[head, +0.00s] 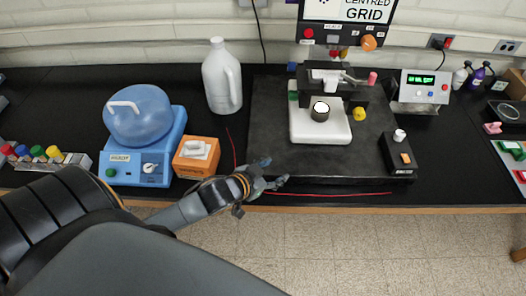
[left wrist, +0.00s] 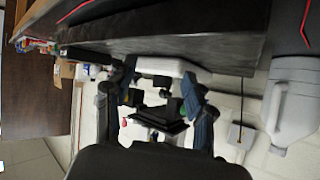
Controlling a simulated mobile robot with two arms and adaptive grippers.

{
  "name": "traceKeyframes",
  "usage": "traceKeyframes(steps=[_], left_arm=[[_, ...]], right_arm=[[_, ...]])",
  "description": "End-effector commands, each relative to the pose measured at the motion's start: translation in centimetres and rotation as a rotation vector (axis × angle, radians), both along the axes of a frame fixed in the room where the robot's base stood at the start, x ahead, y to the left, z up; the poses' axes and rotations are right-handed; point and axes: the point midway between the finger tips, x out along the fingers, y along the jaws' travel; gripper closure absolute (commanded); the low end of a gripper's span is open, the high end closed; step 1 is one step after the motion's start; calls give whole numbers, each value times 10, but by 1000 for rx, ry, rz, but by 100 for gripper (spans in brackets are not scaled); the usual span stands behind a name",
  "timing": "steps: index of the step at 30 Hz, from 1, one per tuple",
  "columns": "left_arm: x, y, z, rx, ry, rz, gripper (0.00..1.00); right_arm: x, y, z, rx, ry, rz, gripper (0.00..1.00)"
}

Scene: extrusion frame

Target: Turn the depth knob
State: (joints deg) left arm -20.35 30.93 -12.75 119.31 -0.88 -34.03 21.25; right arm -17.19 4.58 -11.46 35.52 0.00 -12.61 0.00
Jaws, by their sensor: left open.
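A black bench device with a white base (head: 320,126) stands on a dark slab (head: 270,112). It has a yellow knob (head: 359,114) at its right side and an orange knob (head: 368,42) on the panel above; I cannot tell which is the depth knob. My left gripper (head: 275,173) is open and empty at the slab's front left corner, below and left of both knobs and apart from them. In the left wrist view its two spread fingers (left wrist: 161,78) have the device behind them. My right gripper is not in view.
A blue machine with a round lid (head: 140,115), an orange tissue box (head: 196,157) and a white jug (head: 222,78) stand left of the slab. A small black switch box (head: 400,155) sits at the slab's right. A red cable (head: 330,193) lies along the front edge.

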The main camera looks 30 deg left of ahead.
Motion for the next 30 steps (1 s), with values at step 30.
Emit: traceKeyframes(steps=[30], left_arm=[[-66,-12,-26,58,290,91,46]], right_arm=[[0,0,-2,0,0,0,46]])
